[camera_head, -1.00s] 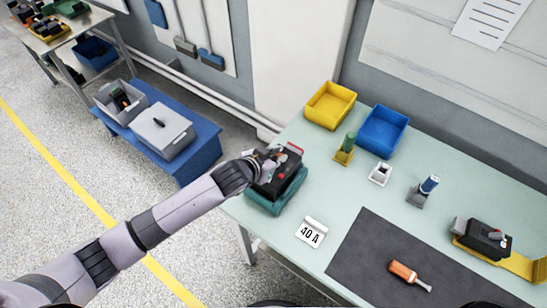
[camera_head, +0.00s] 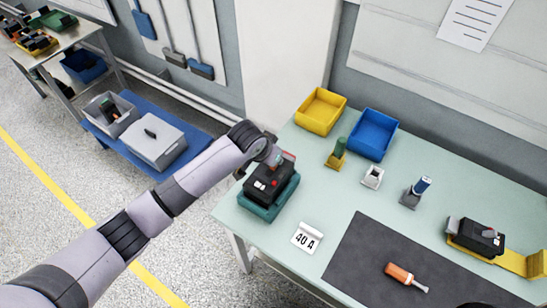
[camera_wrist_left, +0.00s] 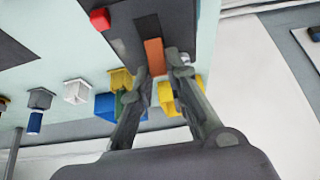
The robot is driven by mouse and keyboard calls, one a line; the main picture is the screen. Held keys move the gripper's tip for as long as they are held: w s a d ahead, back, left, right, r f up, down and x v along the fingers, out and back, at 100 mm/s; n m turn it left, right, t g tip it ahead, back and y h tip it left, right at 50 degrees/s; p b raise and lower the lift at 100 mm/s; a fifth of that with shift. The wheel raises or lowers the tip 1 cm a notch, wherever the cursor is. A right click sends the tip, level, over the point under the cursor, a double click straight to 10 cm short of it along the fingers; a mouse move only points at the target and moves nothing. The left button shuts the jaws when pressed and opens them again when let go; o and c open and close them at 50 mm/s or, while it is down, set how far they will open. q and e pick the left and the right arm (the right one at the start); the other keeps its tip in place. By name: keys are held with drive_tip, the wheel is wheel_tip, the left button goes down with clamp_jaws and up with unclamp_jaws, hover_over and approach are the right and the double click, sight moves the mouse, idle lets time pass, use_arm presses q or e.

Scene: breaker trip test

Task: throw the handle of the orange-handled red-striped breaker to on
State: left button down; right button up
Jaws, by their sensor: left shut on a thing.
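The black breaker (camera_head: 268,182) sits on a teal base (camera_head: 262,211) near the bench's left edge. Small red and white marks show on its top, and a red patch (camera_head: 289,156) shows beside my gripper. Its orange handle (camera_wrist_left: 154,56) shows between my left fingers in the left wrist view. My left gripper (camera_wrist_left: 158,72) is shut on this handle; in the head view it is at the breaker's far end (camera_head: 276,158), hiding the handle there. My right gripper is not in view.
Yellow (camera_head: 320,111) and blue (camera_head: 372,134) bins stand behind. A "40 A" card (camera_head: 307,238) lies right of the breaker. A dark mat (camera_head: 365,252) bears an orange-handled screwdriver (camera_head: 405,276). Another black breaker (camera_head: 477,238) sits at right on a yellow base.

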use_arm(q)
drive_tip(key=c, duration=1.6)
unclamp_jaws()
drive_tip(key=shift+d, duration=0.1)
drive_tip(key=shift+o, duration=0.2)
drive_tip(key=v, duration=1.2)
